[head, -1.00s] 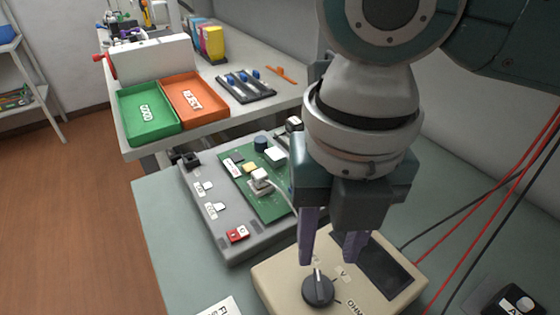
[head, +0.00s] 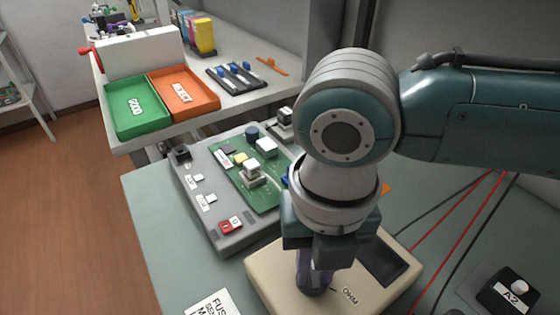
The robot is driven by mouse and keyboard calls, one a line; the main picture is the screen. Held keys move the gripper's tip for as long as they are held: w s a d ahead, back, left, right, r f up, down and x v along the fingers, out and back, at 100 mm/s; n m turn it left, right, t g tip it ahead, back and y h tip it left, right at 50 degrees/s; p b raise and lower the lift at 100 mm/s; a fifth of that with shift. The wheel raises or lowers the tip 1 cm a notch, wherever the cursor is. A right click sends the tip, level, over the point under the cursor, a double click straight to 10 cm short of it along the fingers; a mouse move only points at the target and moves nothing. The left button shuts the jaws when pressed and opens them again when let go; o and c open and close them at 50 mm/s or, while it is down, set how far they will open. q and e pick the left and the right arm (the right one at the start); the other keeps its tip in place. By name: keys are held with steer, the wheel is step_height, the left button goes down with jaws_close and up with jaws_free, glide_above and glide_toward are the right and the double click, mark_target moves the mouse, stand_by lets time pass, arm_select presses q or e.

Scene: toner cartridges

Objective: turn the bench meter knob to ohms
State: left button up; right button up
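The bench meter (head: 270,273) is a beige box with a dark display (head: 385,262) and an OHM label (head: 350,297). Its black knob (head: 313,289) is mostly hidden behind my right gripper (head: 314,278). That gripper points down at the knob, its purple fingers right at it. Whether the fingers press on the knob or stand apart around it cannot be told. The knob's pointer is hidden too. My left gripper is not in view.
A grey test fixture with a green circuit board (head: 265,198) and a red switch (head: 230,226) stands left of the meter. Red and black cables run at right, near a block marked A2 (head: 505,297). Green (head: 140,130) and orange (head: 205,108) trays sit behind.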

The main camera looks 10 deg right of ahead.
jaws_close()
